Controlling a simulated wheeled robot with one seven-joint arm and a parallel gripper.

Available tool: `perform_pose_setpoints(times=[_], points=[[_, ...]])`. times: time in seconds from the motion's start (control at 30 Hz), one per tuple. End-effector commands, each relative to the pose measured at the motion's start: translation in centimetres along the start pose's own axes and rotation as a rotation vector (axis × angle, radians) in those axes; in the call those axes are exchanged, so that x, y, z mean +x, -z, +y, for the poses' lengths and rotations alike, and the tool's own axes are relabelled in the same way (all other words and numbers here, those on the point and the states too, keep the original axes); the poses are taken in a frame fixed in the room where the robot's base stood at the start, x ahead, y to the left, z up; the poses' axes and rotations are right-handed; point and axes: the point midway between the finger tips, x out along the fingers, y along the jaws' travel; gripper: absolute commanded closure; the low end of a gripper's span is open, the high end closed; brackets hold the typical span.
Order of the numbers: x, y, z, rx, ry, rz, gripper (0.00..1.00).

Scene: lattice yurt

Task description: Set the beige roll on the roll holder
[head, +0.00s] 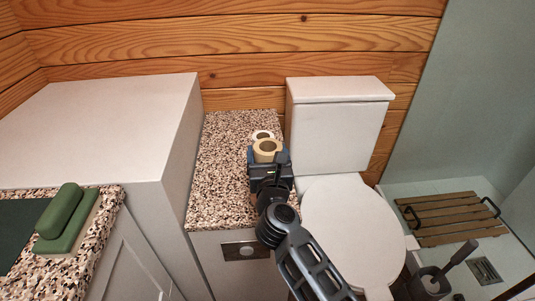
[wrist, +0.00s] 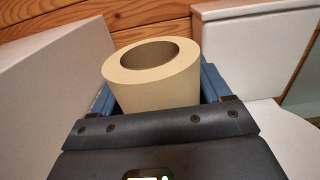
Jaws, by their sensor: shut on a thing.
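The beige roll (head: 266,157) is held upright between the blue fingers of my gripper (head: 269,160), over the speckled counter beside the toilet. In the wrist view the beige roll (wrist: 160,88) stands between both fingers, its open core facing up and tilted a little. My gripper (wrist: 158,92) is shut on it. A white ring-shaped thing (head: 262,133) shows just behind the beige roll in the head view. Most of it is hidden, so I cannot tell whether it is another roll or part of the roll holder. No roll holder is clearly visible.
The speckled counter (head: 225,160) is bare to the left of my gripper. A tall white cabinet (head: 110,125) borders it on the left. The toilet (head: 338,130) stands close on the right. A wooden wall (head: 240,60) closes the back.

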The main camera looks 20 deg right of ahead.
Motion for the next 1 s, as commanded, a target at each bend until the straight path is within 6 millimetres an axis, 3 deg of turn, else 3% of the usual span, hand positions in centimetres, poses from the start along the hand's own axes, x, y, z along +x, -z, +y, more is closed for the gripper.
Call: perform_pose_setpoints(times=[0.47, 1.0], points=[[0.0, 2.0, 0.0, 0.000, 0.000, 0.000, 0.54], [0.0, 6.7, 0.0, 0.001, 0.000, 0.000, 0.54]])
